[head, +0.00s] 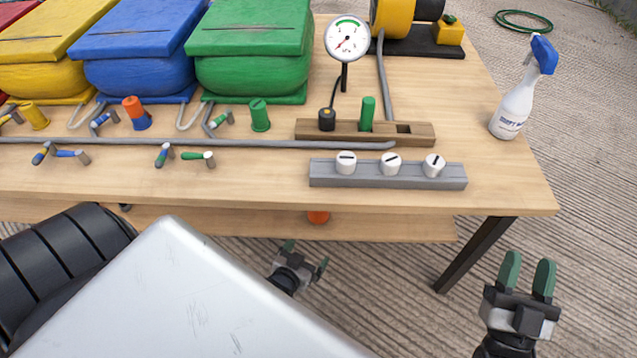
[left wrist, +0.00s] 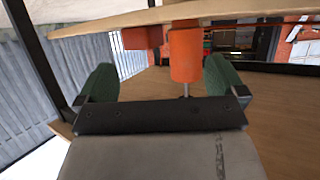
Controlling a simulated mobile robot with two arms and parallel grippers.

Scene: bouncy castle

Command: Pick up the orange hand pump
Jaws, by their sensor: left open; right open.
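The orange hand pump (head: 318,217) shows in the head view only as a small orange patch beneath the table's front edge; the rest is hidden. In the left wrist view an orange cylinder (left wrist: 185,55) with a thin rod below it stands under the tabletop, with a darker red-orange part (left wrist: 140,38) to its left. My left gripper (head: 306,256) is open and empty at the front of the table. In the left wrist view its green fingers (left wrist: 160,72) are either side of the cylinder's line, which lies nearer the right finger. My right gripper (head: 528,264) is open and empty.
The wooden tabletop (head: 240,185) overhangs a lower shelf (head: 385,226). A dark table leg (head: 474,255) stands near my right gripper. Coloured bins, a gauge (head: 347,40), a grey knob strip (head: 320,180) and a spray bottle (head: 515,100) are on top. Floor is free at right.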

